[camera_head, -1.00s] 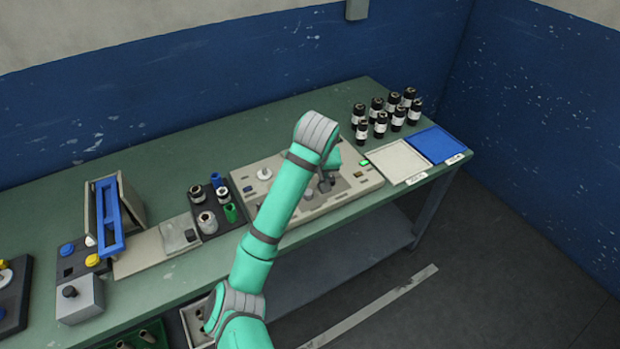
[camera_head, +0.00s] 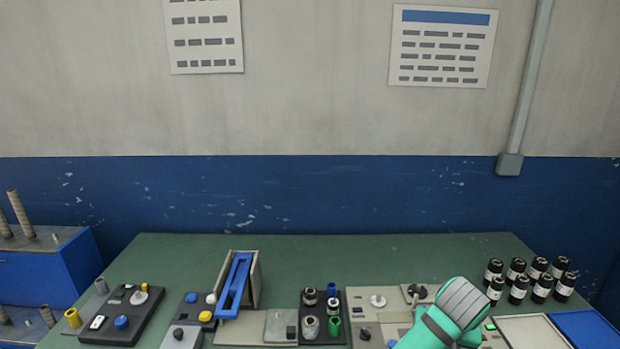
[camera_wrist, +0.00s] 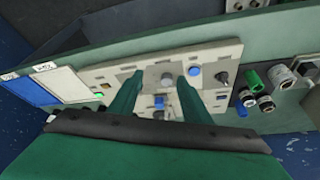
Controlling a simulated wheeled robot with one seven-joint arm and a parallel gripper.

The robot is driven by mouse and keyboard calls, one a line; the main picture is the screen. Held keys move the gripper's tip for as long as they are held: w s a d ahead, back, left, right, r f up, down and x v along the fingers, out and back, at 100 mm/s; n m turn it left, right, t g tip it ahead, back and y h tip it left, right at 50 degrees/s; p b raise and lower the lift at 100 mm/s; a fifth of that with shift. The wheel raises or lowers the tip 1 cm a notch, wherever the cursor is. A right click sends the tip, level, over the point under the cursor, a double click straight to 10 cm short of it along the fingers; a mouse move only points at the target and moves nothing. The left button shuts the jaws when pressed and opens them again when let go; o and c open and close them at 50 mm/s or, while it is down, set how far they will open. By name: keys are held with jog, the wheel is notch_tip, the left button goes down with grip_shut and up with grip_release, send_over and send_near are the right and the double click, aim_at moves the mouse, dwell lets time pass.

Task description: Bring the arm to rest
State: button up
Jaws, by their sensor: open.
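My arm (camera_head: 450,312) shows in teal and grey at the lower right of the head view, in front of the beige control panel (camera_head: 365,299). My gripper is hidden or cut off in that view. In the wrist view my gripper (camera_wrist: 158,80) has two teal fingers set apart, with nothing held between them. I cannot tell the exact gap between fingertips and panel.
Several dark bottles (camera_head: 542,287) stand at the right, by a white tray (camera_head: 533,331) and a blue tray (camera_head: 588,329). A black block with rollers (camera_head: 321,316), a blue-framed unit (camera_head: 235,284) and a black button box (camera_head: 123,315) line the green bench (camera_head: 400,250). Its back strip is clear.

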jog(key=s+d+f+n+t+h, duration=0.1)
jog(key=s+d+f+h, duration=0.15)
jog(key=f, duration=0.35)
jog(key=s+d+f+n+t+h, duration=0.1)
jog(key=s+d+f+h, duration=0.1)
jog(key=s+f+h, duration=0.3)
jog(key=s+a+f+n+t+y, duration=0.4)
jog(key=s+a+f, duration=0.4)
jog(key=a, duration=0.4)
jog(key=s+a+t+y, duration=0.3)
jog(key=s+a+t, duration=0.1)
jog(key=s+a, duration=0.85)
jog(key=s+a+r+m+t+y, duration=0.1)
jog(key=s+a+r+y, duration=0.1)
jog(key=s+a+r, duration=0.6)
jog(key=s+a, duration=0.2)
jog(key=s, duration=0.2)
jog(key=shift+r+m, duration=0.15)
jog(key=shift+m, duration=0.15)
jog(key=shift+w, duration=0.15)
